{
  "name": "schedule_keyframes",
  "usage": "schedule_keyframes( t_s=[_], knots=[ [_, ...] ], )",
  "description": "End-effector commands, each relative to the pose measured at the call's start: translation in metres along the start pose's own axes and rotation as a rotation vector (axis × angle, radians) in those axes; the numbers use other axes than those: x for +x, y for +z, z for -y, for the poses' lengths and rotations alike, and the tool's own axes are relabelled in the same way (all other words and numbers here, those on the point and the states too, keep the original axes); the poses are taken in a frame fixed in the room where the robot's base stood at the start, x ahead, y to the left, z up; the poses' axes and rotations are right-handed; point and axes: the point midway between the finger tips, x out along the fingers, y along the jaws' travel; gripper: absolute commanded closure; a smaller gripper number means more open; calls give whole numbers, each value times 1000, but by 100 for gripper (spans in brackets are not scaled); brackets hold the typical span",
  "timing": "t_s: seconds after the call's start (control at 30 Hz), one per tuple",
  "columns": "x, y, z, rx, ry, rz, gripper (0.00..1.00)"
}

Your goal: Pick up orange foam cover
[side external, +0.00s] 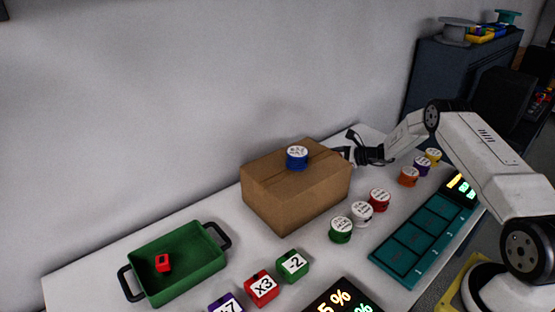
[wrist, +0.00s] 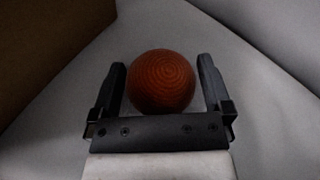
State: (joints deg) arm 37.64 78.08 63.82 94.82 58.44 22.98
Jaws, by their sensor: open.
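The orange foam cover (wrist: 162,82) is a round, dark orange ball with a ringed texture in the wrist view. It sits between the two fingers of my gripper (wrist: 160,64), which are open, with a narrow gap showing on each side. In the side external view my gripper (side external: 346,153) is at the right rear of the cardboard box, partly hidden by it. The foam cover cannot be made out in that view.
A green bin (side external: 190,277) holding a red cube (side external: 163,262) is at the left.

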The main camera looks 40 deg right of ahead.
Motion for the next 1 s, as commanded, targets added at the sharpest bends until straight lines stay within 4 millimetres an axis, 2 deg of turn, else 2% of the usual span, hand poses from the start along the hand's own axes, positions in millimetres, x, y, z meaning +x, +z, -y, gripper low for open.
schedule_keyframes(
  t_s=[0.3,0.33,0.53,0.57,1.0],
  knots=[
    [0,0,0,0,0,0,0],
    [0,0,0,0,0,0,3],
    [0,0,0,0,0,0,67],
    [0,0,0,0,0,0,70],
    [-3,6,2,0,0,0,70]
  ],
)
